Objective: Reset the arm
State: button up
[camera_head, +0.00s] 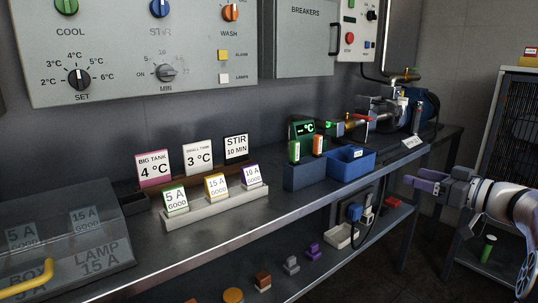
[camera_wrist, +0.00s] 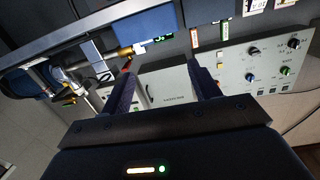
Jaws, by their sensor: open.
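My gripper (camera_head: 432,181) shows at the right edge of the head view, with my arm behind it. It is held out in front of the bench, to the right of the blue bin and apart from everything. In the wrist view its two dark fingers (camera_wrist: 164,88) stand well apart with nothing between them. Beyond the fingers, the wrist view shows the grey breakers box (camera_wrist: 170,88) and the control panel (camera_wrist: 262,68), turned over in the picture.
The bench (camera_head: 300,213) runs across the head view. It carries sign cards (camera_head: 155,169), a blue bin (camera_head: 350,162), a pump with a blue motor (camera_head: 424,108) and a clear lidded box (camera_head: 65,240). Plugs lie on the lower shelf. A dark rack (camera_head: 510,130) stands at the right.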

jog(key=s+a+f+m+g+h+p, duration=0.1)
jog(key=s+a+f+g+h, duration=0.2)
jog(key=s+a, duration=0.5)
jog(key=s+a+f+m+g+p, duration=0.1)
jog(key=s+a+f+m+g, duration=0.25)
jog(key=a, duration=0.85)
jog(key=s+f+m+g+h+p, duration=0.1)
jog(key=s+f+h, duration=0.1)
jog(key=s, duration=0.6)
jog(key=s+f+m+g+h+p, duration=0.1)
jog(key=s+f+h, duration=0.2)
jog(key=s+h, duration=0.2)
jog(key=shift+s+f, duration=0.3)
jog(key=shift+s, duration=1.55)
